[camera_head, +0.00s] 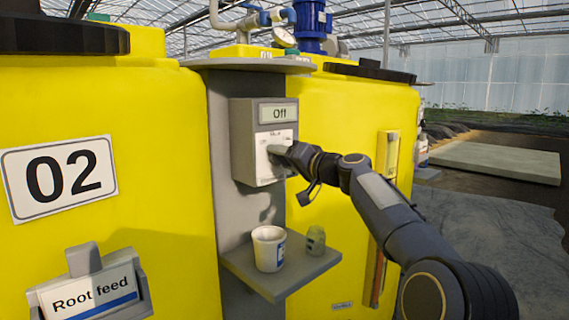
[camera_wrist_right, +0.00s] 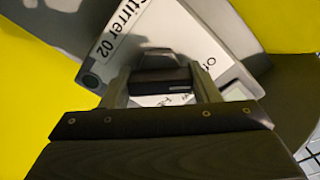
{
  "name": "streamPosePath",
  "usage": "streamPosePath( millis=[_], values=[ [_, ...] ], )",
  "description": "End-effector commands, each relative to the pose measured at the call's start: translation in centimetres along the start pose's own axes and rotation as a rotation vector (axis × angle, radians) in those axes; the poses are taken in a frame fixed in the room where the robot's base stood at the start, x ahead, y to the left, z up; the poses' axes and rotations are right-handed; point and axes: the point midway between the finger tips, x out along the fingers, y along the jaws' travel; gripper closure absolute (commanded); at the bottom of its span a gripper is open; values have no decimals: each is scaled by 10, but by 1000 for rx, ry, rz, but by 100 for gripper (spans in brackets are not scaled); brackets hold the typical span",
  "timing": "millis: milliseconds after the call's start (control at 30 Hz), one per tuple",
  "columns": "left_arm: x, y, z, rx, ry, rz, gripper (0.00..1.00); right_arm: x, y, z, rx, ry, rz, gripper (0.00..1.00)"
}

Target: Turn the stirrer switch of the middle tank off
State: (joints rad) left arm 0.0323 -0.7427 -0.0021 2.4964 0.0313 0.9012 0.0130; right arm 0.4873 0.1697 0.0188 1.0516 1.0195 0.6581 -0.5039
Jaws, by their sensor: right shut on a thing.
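The grey switch box (camera_head: 249,140) is fixed to a grey panel between two yellow tanks, and its display (camera_head: 278,113) reads "Off". In the right wrist view a label reads "Stirrer 02" (camera_wrist_right: 113,35). My right gripper (camera_head: 282,153) reaches the front of the box from the right. In the wrist view its fingers are on either side of the dark switch knob (camera_wrist_right: 162,70) and shut on it. The gripper hides the knob in the head view. The left yellow tank (camera_head: 150,160) carries the number plate "02" (camera_head: 60,174). My left gripper is not in view.
A grey shelf (camera_head: 290,284) below the box holds a white cup (camera_head: 268,249) and a small greenish jar (camera_head: 316,240). A "Root feed" card holder (camera_head: 92,290) is on tank 02. The other yellow tank (camera_head: 335,130) stands behind my right arm.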

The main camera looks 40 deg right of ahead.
Motion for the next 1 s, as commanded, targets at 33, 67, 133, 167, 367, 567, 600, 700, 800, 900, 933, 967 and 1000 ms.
streamPosePath(
  millis=[33, 67, 133, 167, 367, 567, 600, 700, 800, 900, 933, 967, 1000],
  values=[
    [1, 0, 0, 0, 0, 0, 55, 0, 1, 2, -6, -4, 1, 67],
    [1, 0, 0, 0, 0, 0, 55, 0, 1, 1, -7, -4, 1, 67],
    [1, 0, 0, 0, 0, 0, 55, 1, 1, 1, -9, -4, 1, 67],
    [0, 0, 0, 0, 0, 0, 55, 1, 1, 1, -9, -4, 1, 67],
    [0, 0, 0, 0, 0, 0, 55, 1, 1, 1, -9, -4, 1, 67],
    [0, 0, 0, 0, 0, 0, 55, 0, 0, 1, -8, -3, 0, 23],
    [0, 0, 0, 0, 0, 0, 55, 0, 0, 1, -7, -3, 0, 23],
    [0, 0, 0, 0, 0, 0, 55, 0, 0, 1, -7, -2, 0, 23],
    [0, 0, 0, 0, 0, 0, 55, 0, 0, 0, -6, -2, 0, 23],
    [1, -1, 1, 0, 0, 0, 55, -4, 0, 0, -6, -1, 1, 23],
    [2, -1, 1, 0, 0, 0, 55, -7, 1, 0, -7, -1, 1, 23],
    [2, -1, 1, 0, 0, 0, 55, -11, 1, 0, -7, 0, 1, 23],
    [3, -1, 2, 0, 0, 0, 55, -17, 1, 0, -8, 1, 3, 23]
  ],
)
